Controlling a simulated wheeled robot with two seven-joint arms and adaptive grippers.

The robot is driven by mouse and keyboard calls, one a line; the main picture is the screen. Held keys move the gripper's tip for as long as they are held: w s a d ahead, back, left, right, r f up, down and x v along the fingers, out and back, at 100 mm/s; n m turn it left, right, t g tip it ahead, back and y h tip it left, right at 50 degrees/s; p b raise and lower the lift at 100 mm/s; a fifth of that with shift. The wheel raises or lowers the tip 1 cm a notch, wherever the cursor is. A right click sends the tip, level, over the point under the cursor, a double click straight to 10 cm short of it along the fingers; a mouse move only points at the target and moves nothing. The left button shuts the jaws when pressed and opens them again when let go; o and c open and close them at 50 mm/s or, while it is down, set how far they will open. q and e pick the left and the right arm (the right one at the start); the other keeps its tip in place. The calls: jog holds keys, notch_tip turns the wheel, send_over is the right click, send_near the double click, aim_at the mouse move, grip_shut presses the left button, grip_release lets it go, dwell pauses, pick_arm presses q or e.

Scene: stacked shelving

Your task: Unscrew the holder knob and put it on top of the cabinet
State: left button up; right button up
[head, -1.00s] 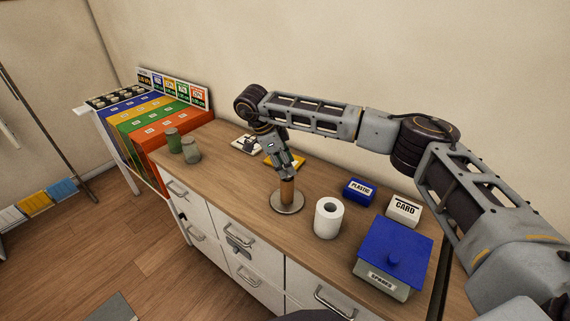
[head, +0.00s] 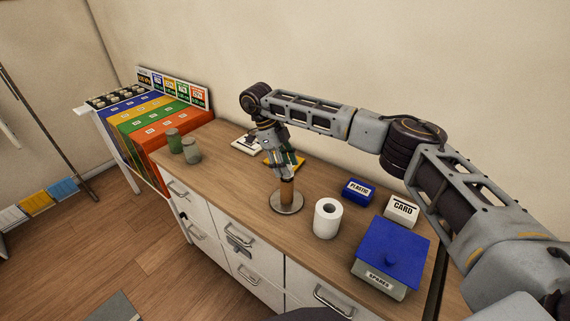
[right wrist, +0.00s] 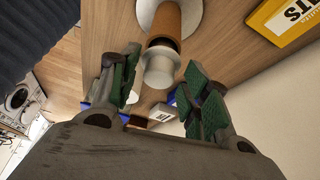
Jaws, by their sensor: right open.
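The holder has a round metal base (head: 287,203) and stands upright on the wooden cabinet top (head: 240,185), with a brown core (head: 287,190) around its post. In the right wrist view its pale knob (right wrist: 161,66) shows at the end of the brown core (right wrist: 168,24). My right gripper (head: 288,168) is just above the core in the head view. Its green-padded fingers (right wrist: 163,76) are open, on either side of the knob, with gaps visible. In the head view the fingers hide the knob. My left gripper is not in view.
A white paper roll (head: 327,218) stands right of the holder. Beyond it are a blue-lidded box (head: 391,255), a blue PLASTIC box (head: 359,191) and a CARD box (head: 402,209). Two jars (head: 190,150) stand left. The cabinet top between jars and holder is clear.

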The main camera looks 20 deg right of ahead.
jog(key=shift+w+d+m+g+y+p, duration=0.1)
jog(key=shift+m+g+y+p, duration=0.4)
jog(key=shift+m, duration=0.95)
jog(key=shift+d+m+g+y+p, duration=0.15)
jog(key=shift+m+y+p, duration=0.4)
jog(key=shift+m, duration=0.9)
jog(key=shift+a, duration=0.1)
jog(key=c, duration=0.7)
jog(key=shift+h, duration=0.25)
jog(key=n+t+h, duration=0.1)
jog(key=n, duration=0.3)
jog(key=shift+n+b, duration=0.3)
jog(key=shift+b, duration=0.1)
jog(key=shift+n+h, duration=0.4)
jog(key=shift+n, duration=0.2)
